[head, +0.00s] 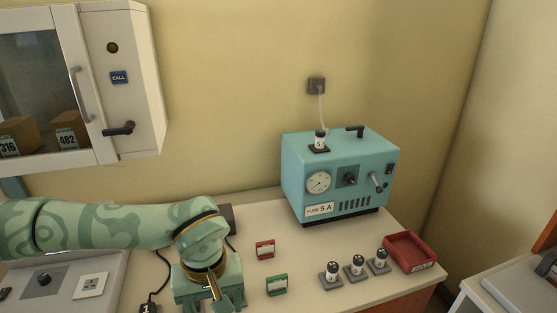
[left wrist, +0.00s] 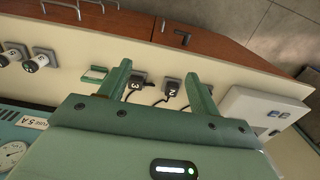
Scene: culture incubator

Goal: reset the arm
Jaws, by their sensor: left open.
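My left arm comes in from the left in the head view, with its green gripper (head: 208,290) low over the counter; its fingertips are not clear there. In the left wrist view the left gripper (left wrist: 160,88) has its two fingers apart, with nothing held between them. Beyond and below the fingers are black plugs marked 3 (left wrist: 137,84) and 2 (left wrist: 171,91), with cables. They look apart from the fingers. My right gripper is in neither view.
A teal incubator (head: 337,170) stands at the back of the counter (head: 335,250). Several black-and-white fuses (head: 357,267), a red tray (head: 408,251), a red holder (head: 265,249) and a green holder (head: 277,285) are right of the gripper. A wall cabinet (head: 130,85) hangs upper left.

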